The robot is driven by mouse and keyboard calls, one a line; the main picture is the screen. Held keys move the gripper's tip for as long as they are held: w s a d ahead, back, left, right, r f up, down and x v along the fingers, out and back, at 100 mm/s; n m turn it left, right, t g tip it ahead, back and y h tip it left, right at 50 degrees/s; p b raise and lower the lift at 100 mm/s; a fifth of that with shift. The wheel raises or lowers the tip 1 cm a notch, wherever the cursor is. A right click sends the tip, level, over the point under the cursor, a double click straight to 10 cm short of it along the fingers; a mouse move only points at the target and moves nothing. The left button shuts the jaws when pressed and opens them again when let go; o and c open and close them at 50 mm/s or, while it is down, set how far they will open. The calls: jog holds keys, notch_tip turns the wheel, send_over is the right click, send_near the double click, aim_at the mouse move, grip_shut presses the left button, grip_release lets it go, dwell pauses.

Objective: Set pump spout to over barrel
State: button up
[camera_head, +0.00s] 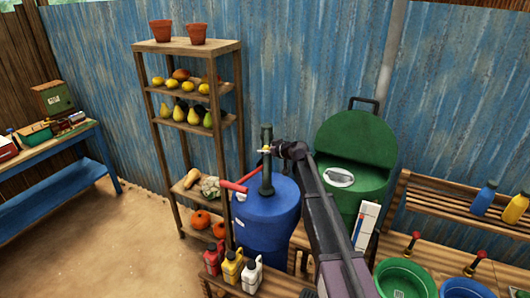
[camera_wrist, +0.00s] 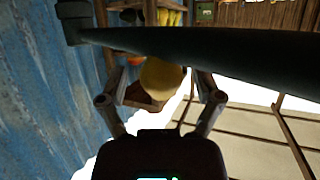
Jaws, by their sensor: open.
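The blue barrel (camera_head: 268,222) stands in the middle of the head view. The dark green pump (camera_head: 267,178) rises upright from its lid, with a red handle (camera_head: 233,186) reaching left. My gripper (camera_head: 268,150) is beside the upper part of the pump, by a small yellow part. In the wrist view, my gripper's fingers (camera_wrist: 162,98) are spread apart, with a rounded yellow thing (camera_wrist: 162,76) between or behind them. A dark bar (camera_wrist: 200,52) crosses above the fingers. I cannot tell whether it is the spout or the column. Which way the spout points is unclear.
A wooden shelf (camera_head: 190,121) with fruit and pots stands left of the barrel. Several small jugs (camera_head: 232,267) stand in front. A green container (camera_head: 355,150) is behind right. Green (camera_head: 404,280) and blue basins lie at lower right. Open ground is at left.

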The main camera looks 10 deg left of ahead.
dwell(0.3)
grip_shut()
jog(key=shift+a, duration=0.2)
jog(key=shift+d, duration=0.15)
